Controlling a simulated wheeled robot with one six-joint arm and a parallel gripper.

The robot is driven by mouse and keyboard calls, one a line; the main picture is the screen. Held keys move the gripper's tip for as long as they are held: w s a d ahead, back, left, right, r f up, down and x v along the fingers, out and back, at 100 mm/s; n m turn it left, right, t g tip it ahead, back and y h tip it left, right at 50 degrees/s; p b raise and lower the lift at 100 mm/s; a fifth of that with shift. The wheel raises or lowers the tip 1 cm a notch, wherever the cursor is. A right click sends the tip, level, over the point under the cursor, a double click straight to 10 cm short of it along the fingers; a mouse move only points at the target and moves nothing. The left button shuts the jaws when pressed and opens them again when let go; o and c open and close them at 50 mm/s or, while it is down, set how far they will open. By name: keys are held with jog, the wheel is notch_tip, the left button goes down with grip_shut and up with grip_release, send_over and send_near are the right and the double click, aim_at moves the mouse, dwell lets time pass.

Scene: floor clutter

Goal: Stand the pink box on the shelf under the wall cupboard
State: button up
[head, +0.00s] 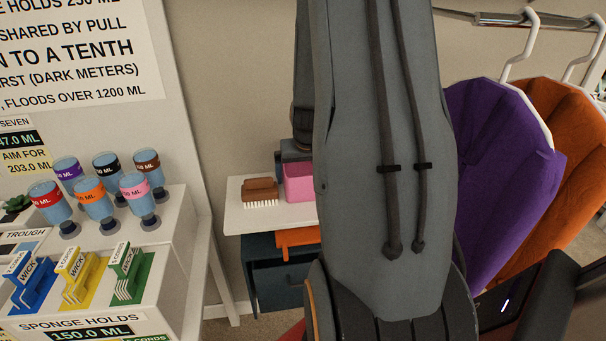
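The pink box (299,185) is at the right part of a white shelf (245,219), beside a brown brush. My arm hides its right side, and I cannot tell if its base rests on the shelf. My gripper (295,158) shows only as a dark grey part directly above the box, at its top edge. Its fingertips are hidden or too small to make out, so its grip is unclear. No wall cupboard shows above this shelf; a dark blue cabinet (268,285) is below it.
The brown brush (261,190) stands left of the box. An orange item (297,238) is under the shelf. A white stand (160,275) with several bottles (93,200) and coloured wick cards is at left. Purple (500,170) and orange (560,150) garments hang at right.

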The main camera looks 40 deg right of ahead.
jog(key=shift+r, duration=0.2)
jog(key=v, duration=1.2)
jog(key=shift+b, duration=0.35)
jog(key=s+a+f+n+y, duration=0.1)
jog(key=s+a+f+n, duration=0.1)
jog(key=a, duration=1.2)
jog(key=s+a+f+n+g+y, duration=0.1)
jog(key=s+a+f+n, duration=0.1)
jog(key=a, duration=1.2)
jog(key=shift+s+n, duration=0.55)
jog(key=shift+n, duration=0.65)
jog(key=shift+s+f+g, duration=0.3)
jog(key=shift+s+g, duration=0.05)
jog(key=shift+s, duration=0.3)
jog(key=shift+s+f+g, duration=0.3)
jog(key=shift+s+f, duration=0.05)
jog(key=shift+s, duration=0.3)
jog(key=shift+s+f+g, duration=0.3)
jog(key=shift+s+g, duration=0.05)
jog(key=shift+s, duration=0.3)
jog(key=shift+c, duration=0.4)
